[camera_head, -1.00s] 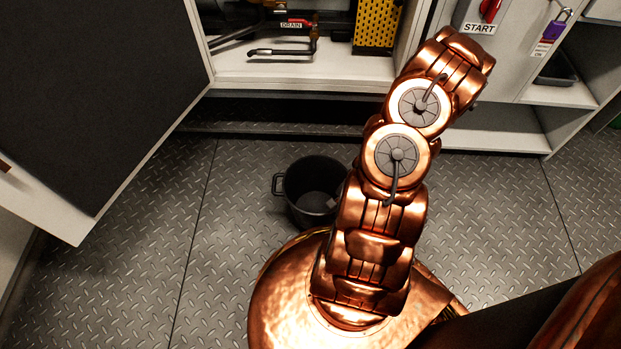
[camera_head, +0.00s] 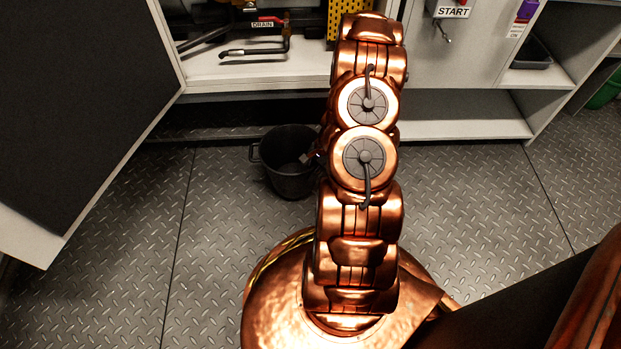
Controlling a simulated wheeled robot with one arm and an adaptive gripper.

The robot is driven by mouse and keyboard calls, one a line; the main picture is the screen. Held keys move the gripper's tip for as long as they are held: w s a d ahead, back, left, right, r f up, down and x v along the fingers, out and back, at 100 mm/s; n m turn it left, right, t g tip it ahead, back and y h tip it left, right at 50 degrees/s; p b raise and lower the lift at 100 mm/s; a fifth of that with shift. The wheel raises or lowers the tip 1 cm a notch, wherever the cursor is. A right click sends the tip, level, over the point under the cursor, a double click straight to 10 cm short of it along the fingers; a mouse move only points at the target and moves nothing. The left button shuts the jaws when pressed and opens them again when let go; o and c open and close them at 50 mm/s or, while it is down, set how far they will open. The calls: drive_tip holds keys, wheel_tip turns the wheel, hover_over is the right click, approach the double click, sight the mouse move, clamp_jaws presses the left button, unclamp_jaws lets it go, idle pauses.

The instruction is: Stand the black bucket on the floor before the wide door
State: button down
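The black bucket (camera_head: 287,165) stands upright on the chequered metal floor in front of the open cabinet, with a small handle on its left side. The inside that shows looks empty. My copper arm stretches forward just right of it and covers part of its right side.
The open cabinet (camera_head: 290,72) holds pipes with a DRAIN label (camera_head: 263,24) and a yellow perforated part (camera_head: 335,18). A START label (camera_head: 453,12) and a shelf with a dark tray (camera_head: 530,55) are at the right. Floor is clear left and right of my arm.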

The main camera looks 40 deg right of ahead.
drive_tip(key=shift+w+d, duration=0.15)
drive_tip(key=shift+w, duration=0.05)
wheel_tip(320, 180, down, 4)
drive_tip(key=shift+w+r+b, duration=0.1)
drive_tip(key=shift+r+b, duration=0.05)
drive_tip(key=shift+b, duration=1.1)
drive_tip(key=shift+r, duration=0.1)
drive_tip(key=c, duration=1.3)
unclamp_jaws()
